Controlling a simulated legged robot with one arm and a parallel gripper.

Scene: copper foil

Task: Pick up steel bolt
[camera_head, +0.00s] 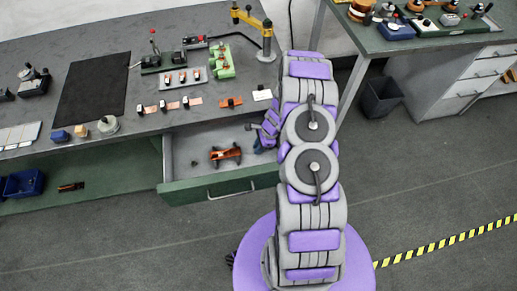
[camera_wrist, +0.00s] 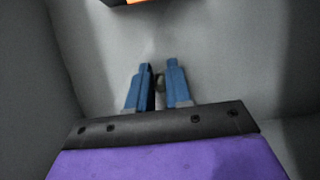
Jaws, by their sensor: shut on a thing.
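In the head view my gripper (camera_head: 259,139) is at the right end of the open drawer (camera_head: 200,180), and the bolt cannot be made out there. From the wrist view I cannot tell whether the bolt touches the drawer floor.
An orange-brown tool (camera_head: 225,154) lies in the drawer, left of my gripper. The drawer walls stand close around. The workbench (camera_head: 90,145) above carries several small items and a yellow arm stand (camera_head: 262,35). A dark bin (camera_head: 381,97) stands on the right.

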